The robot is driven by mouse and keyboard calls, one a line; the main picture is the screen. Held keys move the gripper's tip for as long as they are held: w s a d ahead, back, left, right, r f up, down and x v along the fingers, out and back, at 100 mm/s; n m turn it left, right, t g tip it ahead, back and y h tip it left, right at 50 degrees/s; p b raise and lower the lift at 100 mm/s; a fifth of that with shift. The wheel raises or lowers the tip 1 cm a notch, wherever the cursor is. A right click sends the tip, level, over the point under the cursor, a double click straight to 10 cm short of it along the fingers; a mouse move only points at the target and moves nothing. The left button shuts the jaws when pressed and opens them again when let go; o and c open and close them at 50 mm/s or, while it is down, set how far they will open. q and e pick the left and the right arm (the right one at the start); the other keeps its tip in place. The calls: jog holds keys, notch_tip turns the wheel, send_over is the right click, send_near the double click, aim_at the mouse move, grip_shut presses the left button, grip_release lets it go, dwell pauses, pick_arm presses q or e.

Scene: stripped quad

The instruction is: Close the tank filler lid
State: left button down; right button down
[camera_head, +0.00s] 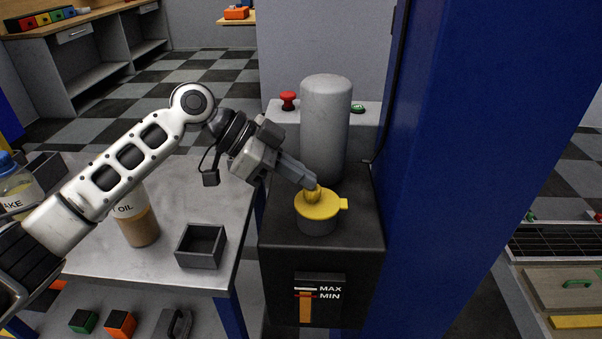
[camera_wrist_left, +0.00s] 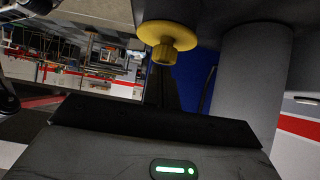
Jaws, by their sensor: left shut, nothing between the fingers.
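The yellow tank filler lid (camera_head: 322,207) lies flat over the round grey filler neck (camera_head: 317,227) on top of the black tank (camera_head: 280,265). Its small tab points right, and a knob stands on its top. The lid and knob also show in the left wrist view (camera_wrist_left: 170,38), where the picture appears upside down. My left gripper (camera_head: 311,187) is shut and empty, its tips at the knob from the upper left. Whether the tips touch the knob I cannot tell, and they partly hide it. My right gripper is not in view.
A grey cylinder (camera_head: 326,125) stands just behind the lid. A blue post (camera_head: 460,150) rises close on the right. At left a metal table (camera_head: 185,195) holds an oil bottle (camera_head: 138,225) and an open dark box (camera_head: 201,246). A red button (camera_head: 288,99) is behind.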

pick_arm(q)
jog(key=shift+r+p, duration=0.7)
jog(key=shift+r, duration=0.15)
